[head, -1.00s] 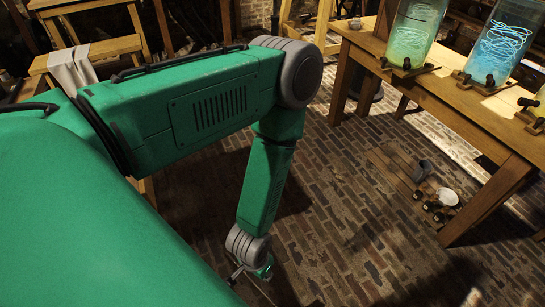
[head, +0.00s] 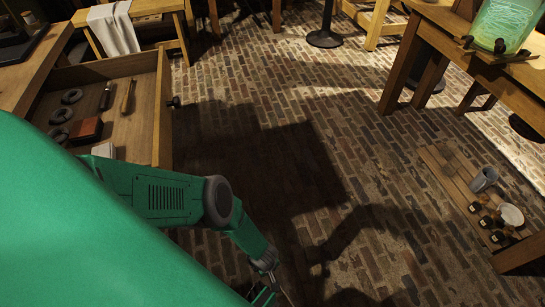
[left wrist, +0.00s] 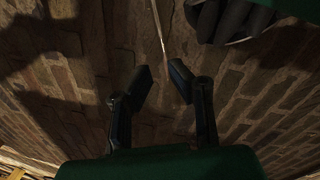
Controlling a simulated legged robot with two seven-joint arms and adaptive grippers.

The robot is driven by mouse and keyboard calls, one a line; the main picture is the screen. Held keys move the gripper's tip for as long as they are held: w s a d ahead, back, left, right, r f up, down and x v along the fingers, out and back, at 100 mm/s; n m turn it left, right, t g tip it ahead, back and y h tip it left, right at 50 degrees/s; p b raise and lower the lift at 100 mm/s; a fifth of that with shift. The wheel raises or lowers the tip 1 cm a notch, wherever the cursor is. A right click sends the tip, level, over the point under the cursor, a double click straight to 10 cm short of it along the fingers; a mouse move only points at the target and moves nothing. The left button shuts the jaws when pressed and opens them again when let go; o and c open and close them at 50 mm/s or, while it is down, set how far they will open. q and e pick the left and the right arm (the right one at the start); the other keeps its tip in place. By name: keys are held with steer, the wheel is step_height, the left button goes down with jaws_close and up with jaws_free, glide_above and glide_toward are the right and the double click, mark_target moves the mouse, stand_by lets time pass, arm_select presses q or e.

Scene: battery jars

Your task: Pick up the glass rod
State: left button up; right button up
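My left gripper (head: 264,291) is low at the bottom of the head view, over the brick floor. In the left wrist view its two dark fingers (left wrist: 160,84) stand apart with a gap between them. A thin pale line (left wrist: 160,25), perhaps the glass rod, runs down from the top edge toward the fingertips. I cannot tell how far it is from them or whether it touches one. A thin light line also shows beside the gripper in the head view. My right gripper is not in view.
An open wooden drawer (head: 163,110) at left holds black rings (head: 72,97), a brown block (head: 87,130) and slim tools. At right, a table bears a green glass jar (head: 502,25). A slatted board (head: 447,172) with a grey mug (head: 483,179) lies below. The middle floor is clear.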

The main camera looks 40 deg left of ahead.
arm_select(q)
steer(key=f+b, duration=0.1)
steer(key=f, duration=0.1)
steer(key=f+b, duration=0.2)
steer(key=a+f+b, duration=0.1)
steer(key=f+b, duration=0.1)
steer(key=f, duration=0.1)
steer(key=shift+w, duration=0.3)
steer(key=shift+f+b, duration=0.25)
steer(key=shift+b, duration=0.1)
steer(key=shift+w+d, duration=0.1)
steer(key=shift+d, duration=0.25)
step_height(320, 180, down, 4)
steer(key=b, duration=0.4)
steer(key=shift+w+d, duration=0.1)
steer(key=shift+w, duration=0.05)
steer(key=shift+w+f+b, duration=0.1)
steer(key=shift+f+b, duration=0.45)
steer(key=shift+d+r, duration=0.1)
steer(key=shift+r, duration=0.05)
jaws_close()
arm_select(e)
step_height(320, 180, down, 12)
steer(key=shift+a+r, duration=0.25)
